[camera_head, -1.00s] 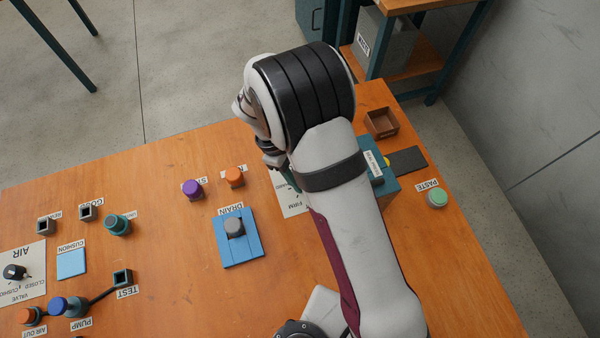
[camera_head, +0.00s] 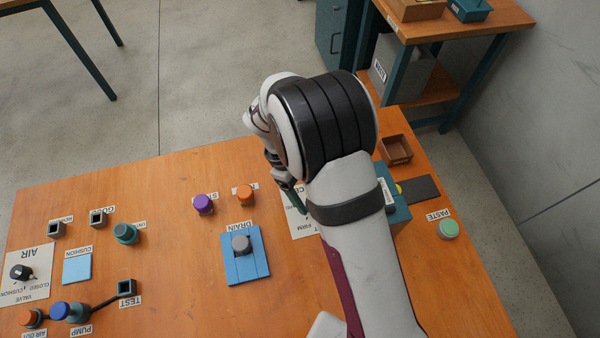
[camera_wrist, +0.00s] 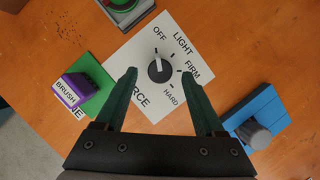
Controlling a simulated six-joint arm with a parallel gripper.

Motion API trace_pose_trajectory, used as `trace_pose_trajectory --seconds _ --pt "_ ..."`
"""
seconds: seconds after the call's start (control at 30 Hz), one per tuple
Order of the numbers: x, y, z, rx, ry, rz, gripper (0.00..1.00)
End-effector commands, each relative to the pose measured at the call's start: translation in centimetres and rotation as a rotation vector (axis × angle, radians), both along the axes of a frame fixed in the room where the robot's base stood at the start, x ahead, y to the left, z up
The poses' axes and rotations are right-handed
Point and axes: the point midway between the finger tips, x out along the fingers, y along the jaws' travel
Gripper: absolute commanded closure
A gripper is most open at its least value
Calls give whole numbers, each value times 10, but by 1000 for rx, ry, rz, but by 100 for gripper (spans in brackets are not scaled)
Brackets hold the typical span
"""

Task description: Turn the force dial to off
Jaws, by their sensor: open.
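The force dial (camera_wrist: 160,68) is a round black knob with a pale pointer, on a white card (camera_wrist: 143,50) printed OFF, LIGHT, FIRM and HARD. In the wrist view the pointer points up, toward the OFF word. My gripper (camera_wrist: 159,74) is open, its two dark green fingers apart on the left and right of the dial. I cannot tell how high the fingertips are above the card. In the head view the card (camera_head: 301,224) shows only in part and my arm hides the dial.
A purple BRUSH block (camera_wrist: 72,91) on a green pad stands left of the card. The grey DRAIN knob (camera_head: 240,244) on its blue plate (camera_head: 243,270) is close on the other side. Teal box (camera_head: 396,208) and brown tray (camera_head: 396,150) lie beyond my arm.

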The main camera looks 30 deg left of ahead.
Motion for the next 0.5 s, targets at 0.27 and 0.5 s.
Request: trace_pose_trajectory --seconds 0.27,0.5 --pt "0 35 82 6 -4 1 29" --pt "-1 51 123 3 -2 2 29"
